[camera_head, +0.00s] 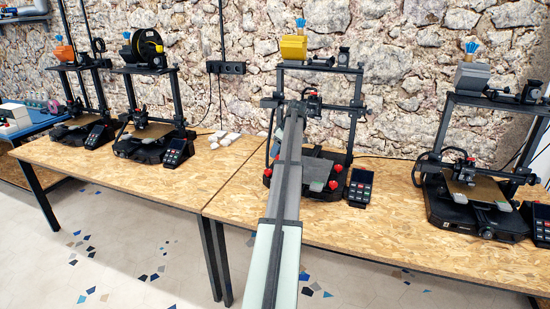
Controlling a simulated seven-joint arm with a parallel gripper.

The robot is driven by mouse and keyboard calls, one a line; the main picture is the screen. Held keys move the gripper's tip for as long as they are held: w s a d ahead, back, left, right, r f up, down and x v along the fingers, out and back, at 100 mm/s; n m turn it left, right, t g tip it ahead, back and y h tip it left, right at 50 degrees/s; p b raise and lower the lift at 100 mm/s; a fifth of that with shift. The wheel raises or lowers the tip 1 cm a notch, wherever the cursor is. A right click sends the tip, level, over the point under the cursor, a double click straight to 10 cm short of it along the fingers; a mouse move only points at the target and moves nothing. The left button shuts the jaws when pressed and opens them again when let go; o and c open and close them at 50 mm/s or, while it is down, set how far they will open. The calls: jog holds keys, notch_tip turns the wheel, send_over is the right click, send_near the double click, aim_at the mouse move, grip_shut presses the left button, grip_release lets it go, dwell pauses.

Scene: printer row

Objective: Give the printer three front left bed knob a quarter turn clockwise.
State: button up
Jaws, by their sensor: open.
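The third printer from the left (354,112) is black with a yellow box on top and stands on the right-hand table. Its dark bed (322,168) is partly covered by my arm. Red knobs show at its bed corners: one at the front right (333,185), one further back on the right (338,168), and a red knob at the left (267,173), close beside my arm. I cannot tell for sure whether that left one is the front left knob. My arm rises from the bottom edge across the printer's left half. My gripper is not visible.
The printer's control screen (361,186) stands at its right. A fourth printer (478,190) is further right. Two printers stand on the left, the nearer with a filament spool (147,47). White pieces (226,138) lie on the left table (175,185). The right table's front (400,235) is clear.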

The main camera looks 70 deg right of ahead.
jog(key=w+a+f+g+y, duration=0.1)
jog(key=w+a+f, duration=0.7)
jog(key=w+a, duration=0.3)
jog(key=w+a+f, duration=0.9)
jog(key=w+a, duration=0.2)
jog(key=a, duration=0.1)
jog(key=shift+w+a+f+g+y, duration=0.2)
jog(key=shift+w+a+g+y, duration=0.1)
jog(key=shift+a+g+y, duration=0.1)
dwell(0.4)
